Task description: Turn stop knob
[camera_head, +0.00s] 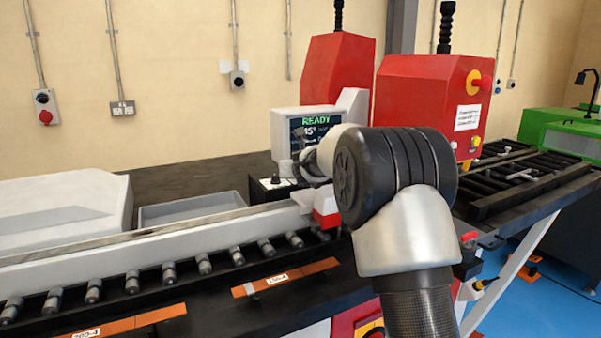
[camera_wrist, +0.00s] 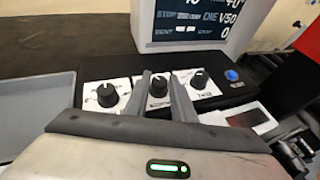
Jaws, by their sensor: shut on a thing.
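A black control box (camera_wrist: 90,72) carries three black knobs on white label plates. The left knob (camera_wrist: 107,95) stands free, left of my fingers. The middle knob (camera_wrist: 158,86) sits between my two fingers, and my gripper (camera_wrist: 161,82) is shut on it. The right knob (camera_wrist: 198,80), with a label that seems to read "Twice", is just right of my right finger. The other labels are too blurred to read, so I cannot tell which one says stop. In the head view my gripper (camera_head: 305,168) is over the control box (camera_head: 262,192), partly hidden by my wrist.
A display (camera_head: 315,128) reading READY stands right behind the knobs. A blue button (camera_wrist: 231,75) is on the box at the right. A grey tray (camera_head: 190,208) lies to the left. Red machine housings (camera_head: 425,95) rise behind, and a roller conveyor (camera_head: 170,272) runs in front.

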